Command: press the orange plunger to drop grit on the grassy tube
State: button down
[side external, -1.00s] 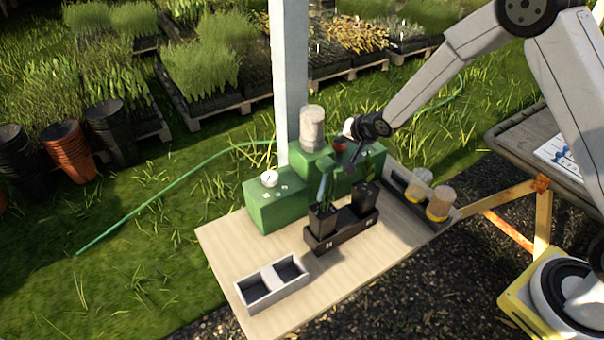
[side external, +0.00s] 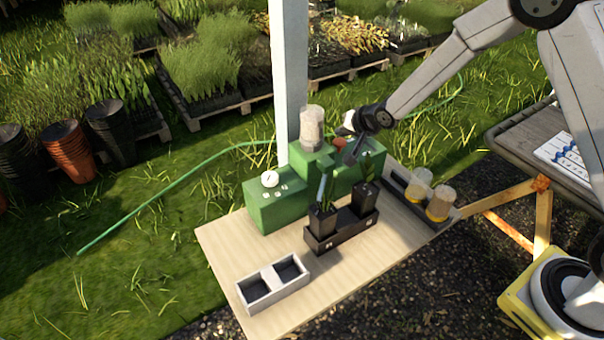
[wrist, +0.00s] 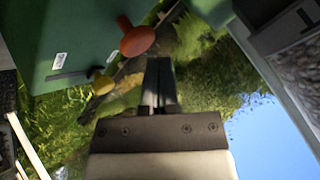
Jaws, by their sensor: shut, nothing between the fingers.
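The orange plunger (wrist: 137,41) sticks out of the green machine (wrist: 85,30) in the wrist view. It shows as a small orange-red spot (side external: 339,143) in the side view. My gripper (wrist: 158,62) is shut and empty, its tips close beside the plunger's knob in the wrist view; I cannot tell whether they touch. In the side view my gripper (side external: 349,158) is above the rack. Two black tubes stand upright in a dark rack (side external: 341,233): a left tube (side external: 322,222) and a right tube (side external: 363,203), both with greenery. I cannot tell which is the grassy one.
A clear-sided hopper (side external: 312,127) and a white dial (side external: 269,179) top the machine. A pale two-cell tray (side external: 272,284) stands at the board's front. Jars with yellow bases (side external: 439,204) stand at right.

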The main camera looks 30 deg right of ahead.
aim_at(342, 143)
jog(key=shift+r, duration=0.1)
jog(key=shift+r, duration=2.4)
jog(key=s+n+g+h, duration=0.1)
jog(key=s+n+g, duration=0.5)
jog(key=s, duration=2.1)
jog(key=shift+s+d+n+g, duration=0.3)
jog(key=shift+s+n, duration=0.1)
jog(key=shift+n, duration=0.5)
